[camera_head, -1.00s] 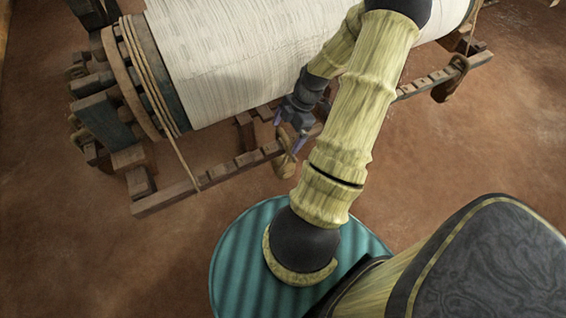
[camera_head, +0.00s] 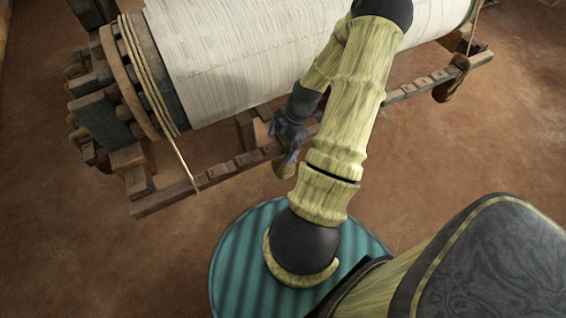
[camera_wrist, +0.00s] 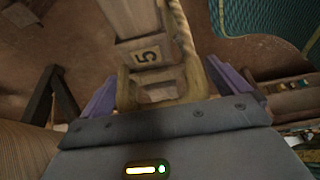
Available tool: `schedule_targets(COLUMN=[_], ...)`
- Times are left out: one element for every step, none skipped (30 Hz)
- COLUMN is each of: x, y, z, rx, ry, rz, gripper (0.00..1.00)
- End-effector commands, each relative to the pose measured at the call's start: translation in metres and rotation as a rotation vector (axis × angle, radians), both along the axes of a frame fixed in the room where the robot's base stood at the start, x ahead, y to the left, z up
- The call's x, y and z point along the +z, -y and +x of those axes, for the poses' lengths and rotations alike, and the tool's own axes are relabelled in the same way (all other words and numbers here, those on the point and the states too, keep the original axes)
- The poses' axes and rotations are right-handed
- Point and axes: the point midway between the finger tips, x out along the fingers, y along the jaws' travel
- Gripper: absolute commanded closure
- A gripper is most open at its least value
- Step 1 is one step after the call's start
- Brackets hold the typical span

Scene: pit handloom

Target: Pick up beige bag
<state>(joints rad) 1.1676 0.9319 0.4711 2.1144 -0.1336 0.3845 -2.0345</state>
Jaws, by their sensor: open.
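My gripper (camera_head: 283,143), with purple fingers, is at the notched wooden rail below the cloth roll in the head view. A small tan thing, probably the beige bag (camera_head: 284,169), hangs just under the rail beside the fingertips, partly hidden. In the wrist view my gripper (camera_wrist: 165,92) is open, fingers wide apart. Between them is a tan looped shape (camera_wrist: 194,86), with a beige block-like piece marked 5 (camera_wrist: 146,56) beyond it and a rope at its right. I cannot tell whether a finger touches it.
The loom's cloth roll (camera_head: 240,60) and notched rail (camera_head: 225,170) lie close to my gripper. A brown bag (camera_head: 448,86) hangs at the rail's right end. A rope (camera_head: 180,158) runs down to the rail at left. The brown floor (camera_head: 90,250) at lower left is clear.

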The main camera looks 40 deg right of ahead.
Motion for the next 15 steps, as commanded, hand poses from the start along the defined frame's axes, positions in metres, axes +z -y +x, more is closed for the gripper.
schedule_targets(x=[0.0001, 0.0001, 0.0001, 0.0001, 0.0001, 0.0002, 0.0002, 0.0002, 0.0002, 0.0001, 0.0001, 0.0001, 0.0002, 0.0002, 0.0016], y=[0.0, 0.0001, 0.0001, 0.0001, 0.0001, 0.0001, 0.0001, 0.0001, 0.0001, 0.0002, 0.0002, 0.0002, 0.0001, 0.0001, 0.0003], z=[0.0, 0.0001, 0.0001, 0.0001, 0.0001, 0.0001, 0.0001, 0.0001, 0.0001, 0.0001, 0.0001, 0.0001, 0.0001, 0.0002, 0.0008], rx=[0.0, 0.0, 0.0, 0.0, 0.0, 0.0, 0.0, 0.0, 0.0, 0.0, 0.0, 0.0, 0.0, 0.0, 0.0], ry=[0.0, 0.0, 0.0, 0.0, 0.0, 0.0, 0.0, 0.0, 0.0, 0.0, 0.0, 0.0, 0.0, 0.0, 0.002], rz=[0.0, 0.0, 0.0, 0.0, 0.0, 0.0, 0.0, 0.0, 0.0, 0.0, 0.0, 0.0, 0.0, 0.0, -0.001], gripper=[0.0, 0.0, 0.04, 0.1, 0.16, 0.24, 0.29, 0.35, 0.43, 0.49, 0.55, 0.63, 0.69, 0.75, 0.79])
